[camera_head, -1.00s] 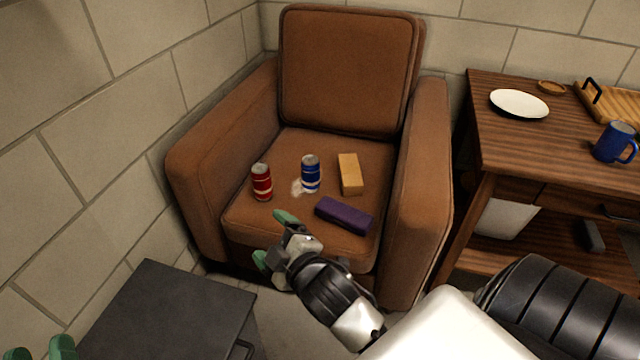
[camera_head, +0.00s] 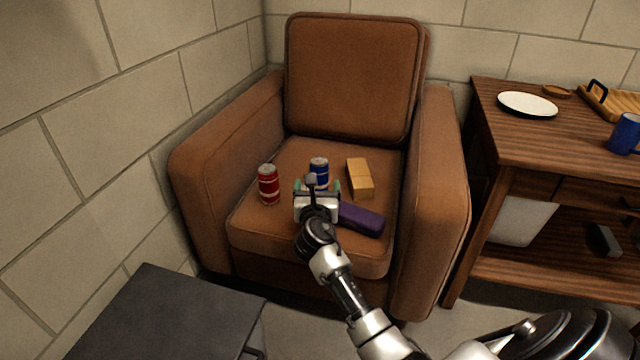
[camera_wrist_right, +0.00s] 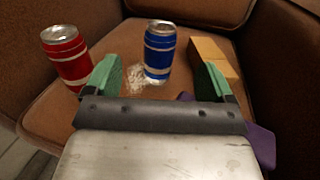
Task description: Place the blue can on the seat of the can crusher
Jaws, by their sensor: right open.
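The blue can (camera_head: 319,166) stands upright on the seat of the brown armchair (camera_head: 352,78). It also shows in the right wrist view (camera_wrist_right: 159,52), beyond and between the fingers. My right gripper (camera_head: 318,187) is open and empty, just in front of the can in the head view; its green fingers also show in the right wrist view (camera_wrist_right: 157,82). The gripper hides the can's lower part in the head view. My left gripper is not in view. I see no can crusher that I can make out.
A red can (camera_head: 268,185) stands left of the blue can. A tan block (camera_head: 360,178) and a purple block (camera_head: 362,219) lie to the right. A dark cabinet (camera_head: 160,312) is at the front left. A wooden table (camera_head: 530,140) with a plate (camera_head: 527,105) and blue mug (camera_head: 625,134) stands right.

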